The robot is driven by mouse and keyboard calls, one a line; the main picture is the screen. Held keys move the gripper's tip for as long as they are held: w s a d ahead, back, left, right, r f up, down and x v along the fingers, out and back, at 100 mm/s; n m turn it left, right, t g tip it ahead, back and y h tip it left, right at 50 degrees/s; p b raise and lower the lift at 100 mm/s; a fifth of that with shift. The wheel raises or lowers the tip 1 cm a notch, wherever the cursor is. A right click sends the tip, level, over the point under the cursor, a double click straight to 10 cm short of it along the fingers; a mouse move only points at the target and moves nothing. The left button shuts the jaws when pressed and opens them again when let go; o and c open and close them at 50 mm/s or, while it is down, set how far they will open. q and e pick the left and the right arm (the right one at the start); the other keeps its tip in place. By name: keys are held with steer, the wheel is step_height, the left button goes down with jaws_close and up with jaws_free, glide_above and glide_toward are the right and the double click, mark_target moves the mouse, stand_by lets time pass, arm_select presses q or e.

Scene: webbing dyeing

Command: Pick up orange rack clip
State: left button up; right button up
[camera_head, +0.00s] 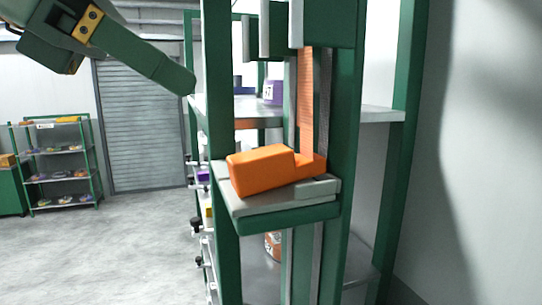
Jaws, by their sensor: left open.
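The orange rack clip (262,170) is a chunky rounded block with a lower step at its right end. It rests on a small grey-topped ledge (270,203) with a green front, on the near side of the green rack (222,70). My left gripper (130,66) comes in from the upper left, open and empty. It is above and to the left of the clip, clearly apart from it in the picture. Part of this gripper is cut off by the top edge. My right gripper does not show.
An orange strip (306,100) hangs between green uprights just behind the clip. Green blocks (328,22) overhang above. A grey shelf (382,114) behind holds a purple container (273,92). A stocked shelf unit (60,165) stands far left; the floor (120,250) between is clear.

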arm_select(q)
glide_toward(278, 148)
steer(key=x, duration=0.3)
steer(key=shift+w+r+p, duration=0.15)
steer(key=shift+w+p, duration=0.1)
steer(key=shift+p, duration=0.05)
steer(key=p+x, duration=0.1)
steer(key=x, duration=0.1)
steer(key=p+x, duration=0.1)
steer(key=x, duration=0.2)
steer(key=shift+s+d, duration=0.1)
steer(key=shift+s, duration=0.1)
steer(key=shift+w+d+f, duration=0.1)
steer(key=shift+d+f, duration=0.05)
steer(key=shift+f, duration=0.2)
steer(key=c, duration=1.2)
steer(key=shift+o, duration=0.2)
